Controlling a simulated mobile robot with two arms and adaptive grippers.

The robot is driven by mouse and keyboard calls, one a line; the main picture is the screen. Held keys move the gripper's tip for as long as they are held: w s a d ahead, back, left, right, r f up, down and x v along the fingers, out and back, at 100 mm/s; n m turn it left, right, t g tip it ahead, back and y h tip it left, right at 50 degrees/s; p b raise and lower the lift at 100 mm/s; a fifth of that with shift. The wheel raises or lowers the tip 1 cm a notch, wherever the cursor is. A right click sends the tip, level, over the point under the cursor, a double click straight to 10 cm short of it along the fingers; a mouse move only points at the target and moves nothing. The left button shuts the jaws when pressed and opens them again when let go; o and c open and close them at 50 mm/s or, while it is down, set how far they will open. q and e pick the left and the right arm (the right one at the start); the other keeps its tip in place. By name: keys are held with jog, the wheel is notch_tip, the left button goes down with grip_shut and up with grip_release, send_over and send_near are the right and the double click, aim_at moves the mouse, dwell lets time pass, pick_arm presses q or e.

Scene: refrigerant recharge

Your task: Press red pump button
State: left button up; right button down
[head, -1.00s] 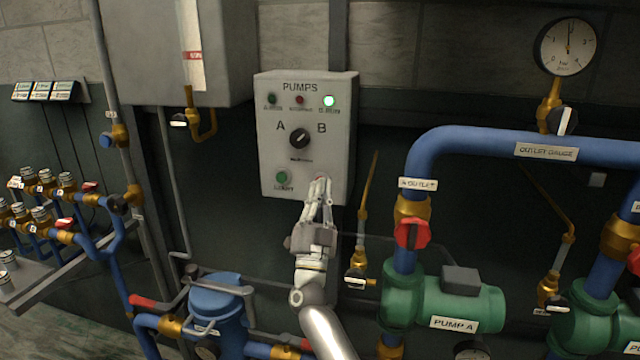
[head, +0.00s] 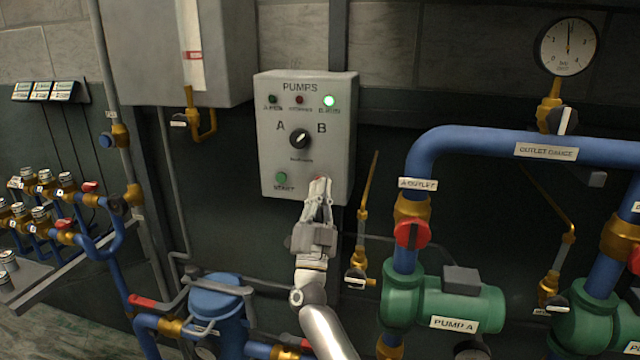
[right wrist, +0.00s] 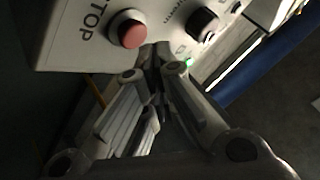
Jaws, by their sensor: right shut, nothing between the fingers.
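The grey PUMPS control box (head: 268,150) hangs on the wall in the middle of the head view. Its red stop button (right wrist: 130,31) shows in the right wrist view, beside the word STOP. In the head view my right gripper (head: 321,184) covers most of that button at the lower right of the box. The gripper is shut with nothing in it, its fingertips close to the box face. In the wrist view the fingertips lie just below and right of the red button. I cannot tell whether they touch the box. My left gripper is not in view.
The green START button (head: 281,177), the A/B selector knob (head: 300,139) and a lit green lamp (head: 329,101) are on the same box. A blue pipe (head: 470,137) and green pump A (head: 450,305) stand to the right. A blue strainer (head: 217,305) stands lower left.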

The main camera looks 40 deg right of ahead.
jog(key=shift+w+d, duration=0.25)
jog(key=shift+w+d+b, duration=0.3)
jog(key=shift+d+b, duration=0.05)
dwell(0.8)
jog(key=shift+s+a, duration=0.1)
dwell(0.3)
jog(key=shift+s+a+p, duration=0.5)
jog(key=shift+a+p, duration=0.05)
jog(key=shift+a, duration=0.05)
jog(key=s+a+p, duration=0.2)
jog(key=s+a, duration=0.1)
jog(key=shift+s+a, duration=0.15)
jog(key=shift+a, duration=0.25)
dwell(0.8)
